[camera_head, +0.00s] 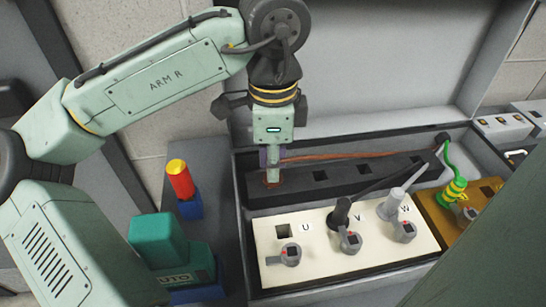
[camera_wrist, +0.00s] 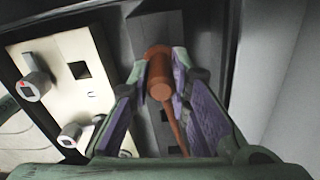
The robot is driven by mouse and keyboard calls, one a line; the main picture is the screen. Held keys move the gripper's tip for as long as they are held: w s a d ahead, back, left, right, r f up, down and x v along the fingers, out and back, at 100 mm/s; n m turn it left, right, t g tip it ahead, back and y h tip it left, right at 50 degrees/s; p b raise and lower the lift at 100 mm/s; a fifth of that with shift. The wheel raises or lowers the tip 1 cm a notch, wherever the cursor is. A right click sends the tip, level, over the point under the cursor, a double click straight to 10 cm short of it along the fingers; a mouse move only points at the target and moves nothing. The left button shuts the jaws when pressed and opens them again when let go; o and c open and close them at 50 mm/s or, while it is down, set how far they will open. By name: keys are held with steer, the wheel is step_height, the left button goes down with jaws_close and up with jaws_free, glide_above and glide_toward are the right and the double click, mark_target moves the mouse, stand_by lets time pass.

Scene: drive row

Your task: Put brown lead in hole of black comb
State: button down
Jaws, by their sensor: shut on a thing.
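The brown lead (camera_wrist: 160,82) has a rust-brown plug, and its thin cable (camera_head: 350,155) runs right to the far end of the box. My gripper (camera_head: 272,172) points down, shut on the plug; it also shows in the wrist view (camera_wrist: 160,78) with a purple-padded finger on each side. The black comb (camera_head: 342,174) is a long dark bar with square holes. The plug is at the comb's left end, where gripper and plug hide the surface. I cannot tell whether its tip is inside a hole. Other comb holes to the right look empty.
A cream panel (camera_head: 330,262) marked U, V, W lies in front, with an empty hole at U. A black lead (camera_head: 342,212) and a grey lead (camera_head: 390,206) stand on it. A green-yellow lead (camera_head: 454,190) is at right. The open lid (camera_head: 370,65) rises behind.

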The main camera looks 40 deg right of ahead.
steer(key=shift+f, duration=0.4)
steer(key=c, duration=1.4)
jaws_free()
